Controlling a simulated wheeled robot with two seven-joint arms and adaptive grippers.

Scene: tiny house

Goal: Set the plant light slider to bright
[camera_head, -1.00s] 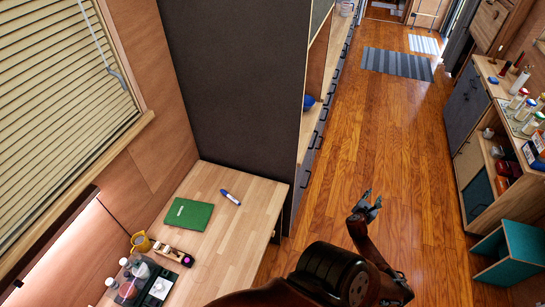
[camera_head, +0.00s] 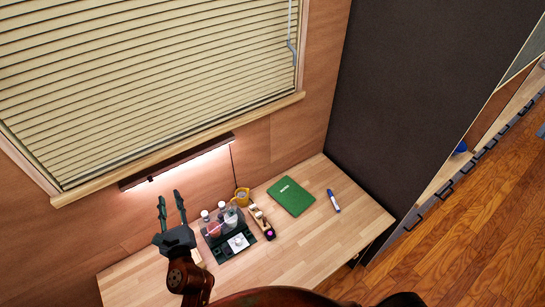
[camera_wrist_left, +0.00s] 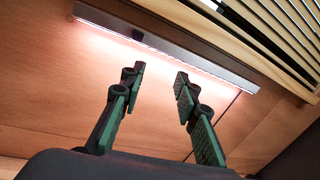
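The plant light is a dark bar (camera_head: 180,162) with a glowing underside, mounted on the wood wall below the window sill. It also crosses the top of the left wrist view (camera_wrist_left: 175,50). A small dark knob (camera_wrist_left: 138,38), which looks like the slider, sits on the bar left of its middle. My left gripper (camera_head: 170,197) is open and empty, its fingers pointing up toward the bar from below. In the left wrist view the two green-padded fingers (camera_wrist_left: 160,74) are spread apart, with the knob above the left fingertip, apparently untouched. My right gripper is out of view.
A dark partition (camera_head: 420,90) stands at the right. Blinds (camera_head: 150,80) cover the window above.

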